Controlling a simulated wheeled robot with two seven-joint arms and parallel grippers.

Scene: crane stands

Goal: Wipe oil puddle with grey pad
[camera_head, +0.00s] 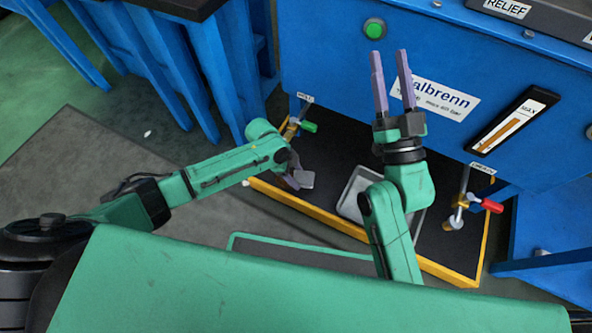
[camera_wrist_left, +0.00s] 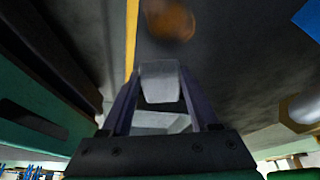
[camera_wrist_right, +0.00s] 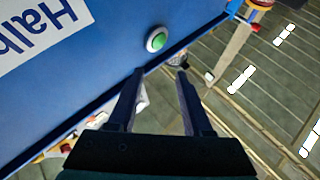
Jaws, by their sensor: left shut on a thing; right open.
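The grey pad (camera_head: 307,180) is a small light block held between the fingers of my left gripper (camera_head: 295,178), low over the left part of the black tray. The left wrist view also shows the pad (camera_wrist_left: 160,82) between the fingers. A brown oil puddle (camera_wrist_left: 168,18) lies on the dark surface just ahead of the pad, and a gap shows between them in that view. I cannot make out the puddle in the head view. My right gripper (camera_head: 392,68) is open and empty, raised in front of the blue machine.
The black tray (camera_head: 335,143) has a yellow front edge. A grey pan (camera_head: 357,183) stands in it, partly behind my right arm. A green-handled valve (camera_head: 308,126) is at the left and a red-handled valve (camera_head: 490,206) at the right. The blue machine (camera_head: 330,60) rises behind.

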